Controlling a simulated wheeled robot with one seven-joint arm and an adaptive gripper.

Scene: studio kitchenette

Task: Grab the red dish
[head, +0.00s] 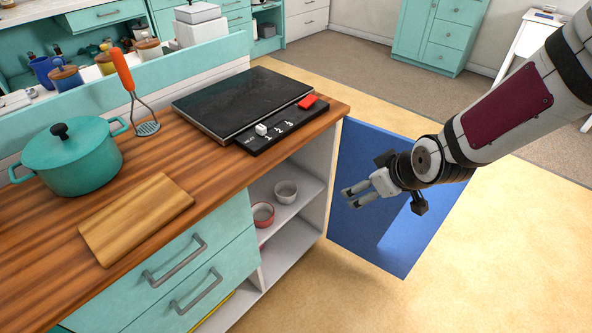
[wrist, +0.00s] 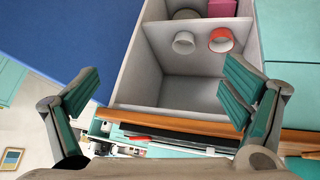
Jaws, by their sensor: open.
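The red dish (head: 263,215) is a small round bowl on the upper shelf of the open cabinet, near the shelf's left end. It also shows in the wrist view (wrist: 221,40), right of the pale bowl. My gripper (head: 352,196) is open and empty, outside the cabinet and to the right of the dish. In the wrist view my gripper (wrist: 160,90) has its fingers wide apart, facing the shelf opening. The dish is apart from the fingers, and nothing visibly blocks it in either view.
A pale bowl (head: 286,191) sits beside the dish on the cabinet shelf (head: 301,213). A blue panel (head: 370,243) stands next to the cabinet's right side, behind my gripper. The wooden counter (head: 190,165) overhangs the shelves and holds a teal pot (head: 75,160) and a black cooktop (head: 240,100).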

